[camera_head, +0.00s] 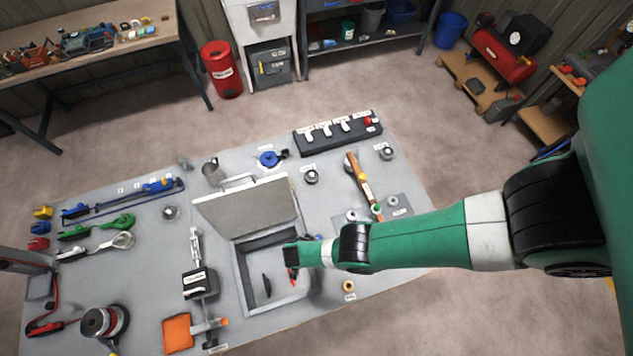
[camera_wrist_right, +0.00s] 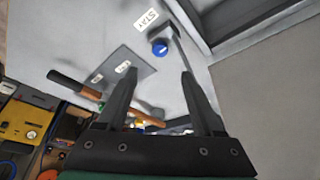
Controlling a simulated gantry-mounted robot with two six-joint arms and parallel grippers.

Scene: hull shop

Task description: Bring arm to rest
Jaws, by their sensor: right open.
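My right arm (camera_head: 430,238) is green and reaches in from the right in the head view. Its dark right gripper (camera_head: 290,257) is above the open grey box (camera_head: 243,285) in the workbench. In the right wrist view the two fingers of this gripper (camera_wrist_right: 158,78) stand apart with nothing held between them. My left gripper is not in view.
The box's lid (camera_head: 245,207) stands raised behind it. A dark object (camera_head: 267,284) lies inside the box. A switch panel (camera_head: 338,132) is at the bench's back edge.

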